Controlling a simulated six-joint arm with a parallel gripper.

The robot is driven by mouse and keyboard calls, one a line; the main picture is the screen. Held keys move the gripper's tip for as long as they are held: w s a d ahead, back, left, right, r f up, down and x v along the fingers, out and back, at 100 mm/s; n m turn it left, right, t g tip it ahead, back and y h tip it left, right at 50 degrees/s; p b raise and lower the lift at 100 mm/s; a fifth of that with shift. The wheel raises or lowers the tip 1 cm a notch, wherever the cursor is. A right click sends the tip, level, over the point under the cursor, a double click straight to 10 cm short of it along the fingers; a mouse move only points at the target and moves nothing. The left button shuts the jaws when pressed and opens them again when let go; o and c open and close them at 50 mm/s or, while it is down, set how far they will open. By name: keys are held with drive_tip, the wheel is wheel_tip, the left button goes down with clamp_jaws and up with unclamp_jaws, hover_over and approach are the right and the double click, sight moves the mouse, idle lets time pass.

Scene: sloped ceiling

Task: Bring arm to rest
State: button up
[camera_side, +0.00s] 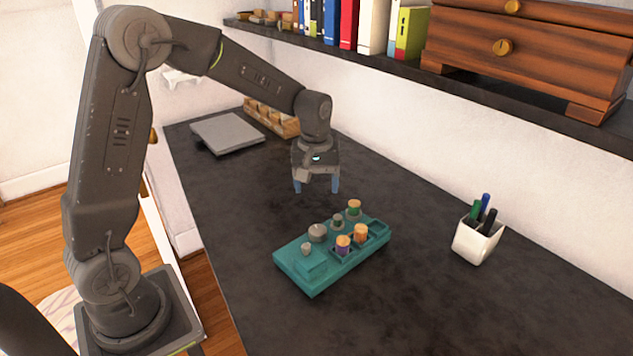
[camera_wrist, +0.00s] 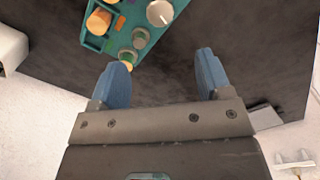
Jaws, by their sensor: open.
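My gripper (camera_side: 316,186) hangs from my arm above the dark desk, fingers pointing down. It is behind the teal tray and clear of it. In the wrist view my gripper (camera_wrist: 156,75) shows two blue fingers spread apart with nothing between them. The teal tray (camera_side: 318,282) sits on the desk and holds several small round pieces, some with orange or green parts, and a grey knob (camera_side: 317,232). Part of the tray (camera_wrist: 118,45) shows at the top of the wrist view, beyond the fingertips.
A white cup (camera_side: 478,242) with pens stands right of the tray. A flat grey object (camera_side: 227,133) and a wooden rack (camera_side: 272,119) lie at the desk's far end. A dark shelf (camera_side: 400,68) with books and a wooden drawer box (camera_side: 530,55) overhangs the back. The front desk is bare.

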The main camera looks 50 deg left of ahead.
drive_tip(key=shift+r, duration=0.1)
drive_tip(key=s+d+r+m+t, duration=0.1)
drive_tip(key=s+d+r+m, duration=0.1)
drive_tip(key=s, duration=0.5)
drive_tip(key=s+d+r+m+t, duration=0.2)
drive_tip(key=s+d+r+m, duration=0.1)
drive_tip(key=s, duration=0.4)
drive_tip(key=s+d+r+m+t, duration=0.2)
drive_tip(key=s+d+r+m, duration=0.1)
drive_tip(key=s+r+m, duration=0.2)
drive_tip(key=s+r, duration=0.1)
drive_tip(key=s, duration=0.1)
drive_tip(key=shift+s+r, duration=0.25)
drive_tip(key=shift+s, duration=0.05)
idle(1.1)
